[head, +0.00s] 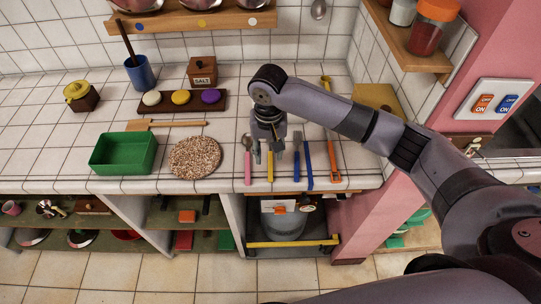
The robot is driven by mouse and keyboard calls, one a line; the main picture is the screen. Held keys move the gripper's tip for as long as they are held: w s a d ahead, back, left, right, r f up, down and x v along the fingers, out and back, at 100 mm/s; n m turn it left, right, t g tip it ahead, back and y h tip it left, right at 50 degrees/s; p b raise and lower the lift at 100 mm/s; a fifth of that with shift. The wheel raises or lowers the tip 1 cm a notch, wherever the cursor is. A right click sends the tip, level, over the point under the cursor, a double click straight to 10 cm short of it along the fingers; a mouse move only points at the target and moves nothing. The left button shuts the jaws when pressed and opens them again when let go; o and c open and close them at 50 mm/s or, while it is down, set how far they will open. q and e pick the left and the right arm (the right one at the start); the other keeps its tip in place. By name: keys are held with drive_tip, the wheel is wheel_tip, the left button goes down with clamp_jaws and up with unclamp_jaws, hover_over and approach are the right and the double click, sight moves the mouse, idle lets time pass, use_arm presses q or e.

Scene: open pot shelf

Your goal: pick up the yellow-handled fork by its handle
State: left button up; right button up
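A utensil with a yellow handle (270,172) lies on the white tiled counter near its front edge, in a row of utensils. Its upper part is hidden behind my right gripper, so I cannot see its head. My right gripper (268,154) points down over this utensil. Its two fingers are apart, one on each side of the yellow handle's line, with nothing visible between them but the utensil below. I cannot tell how high the fingertips are above the counter. My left gripper is not in view.
A pink-handled utensil (247,167) lies close left; blue-handled ones (308,168) and an orange-handled one (334,175) lie right. A cork trivet (195,157) and green bin (123,153) stand further left. A salt box (202,72) stands behind. Open shelves are below the counter.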

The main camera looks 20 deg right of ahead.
sight(271, 166)
drive_tip(key=shift+w+d+f+p, duration=0.15)
drive_tip(key=shift+f+p, duration=0.3)
drive_tip(key=shift+f, duration=1.05)
drive_tip(key=shift+w+d+f+p, duration=0.15)
drive_tip(key=shift+f+p, duration=0.25)
drive_tip(key=shift+f, duration=1.05)
drive_tip(key=shift+c, duration=0.3)
clamp_jaws()
